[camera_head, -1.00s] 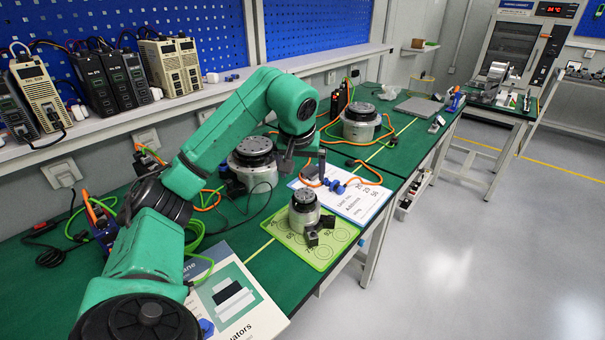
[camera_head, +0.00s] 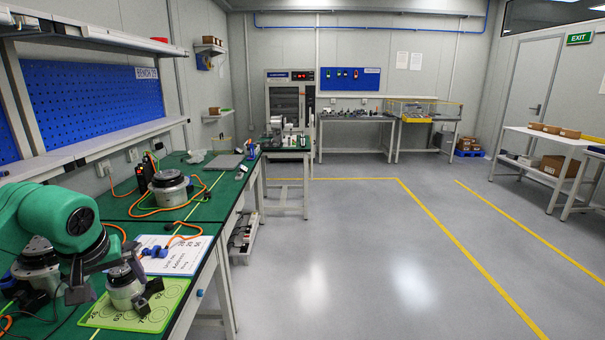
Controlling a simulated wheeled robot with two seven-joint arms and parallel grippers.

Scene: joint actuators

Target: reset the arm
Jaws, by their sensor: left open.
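My left arm, green with dark joints, comes in from the lower left. My left gripper (camera_head: 104,277) is dark and open, pointing down over the bench at the left edge of the picture. A small silver actuator (camera_head: 124,288) with a dark top and black blocks at its side stands upright on a green mat (camera_head: 105,317), just right of and below the gripper. The gripper appears empty; whether it touches the actuator, I cannot tell. A larger silver actuator (camera_head: 38,272) stands behind my arm, partly hidden. My right gripper is not in view.
Another actuator (camera_head: 170,189) with orange cables stands farther back on the green bench (camera_head: 205,208). A white printed sheet (camera_head: 185,262) lies beside the mat. A grey floor (camera_head: 340,260) with yellow lines is open to the right. A white shelf table (camera_head: 560,142) with boxes stands at far right.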

